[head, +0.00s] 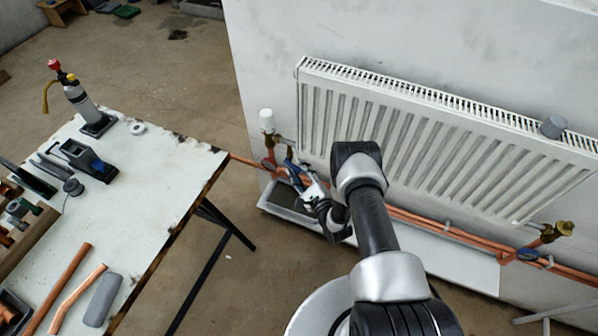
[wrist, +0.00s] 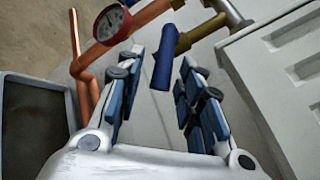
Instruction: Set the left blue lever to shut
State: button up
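The left blue lever (wrist: 163,58) is on the brass valve (wrist: 190,38) in the wrist view, pointing down the picture toward me. My gripper (wrist: 160,66) is open, with one blue-padded finger on each side of the lever. A gap shows on both sides, so neither finger seems to touch it. In the head view my gripper (head: 302,180) is by the pipes at the left end of the radiator. The lever is small there and partly hidden by my gripper. Another blue lever (head: 527,254) is on the pipe at the right.
A red-rimmed gauge (wrist: 111,24) sits on the copper pipe close to my left finger. The radiator (head: 440,140) is on the wall to the right. A grey tray (head: 290,203) lies below the pipes. A workbench with tools (head: 150,170) stands at the left.

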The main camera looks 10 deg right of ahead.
grip_shut()
dwell(0.5)
dwell(0.3)
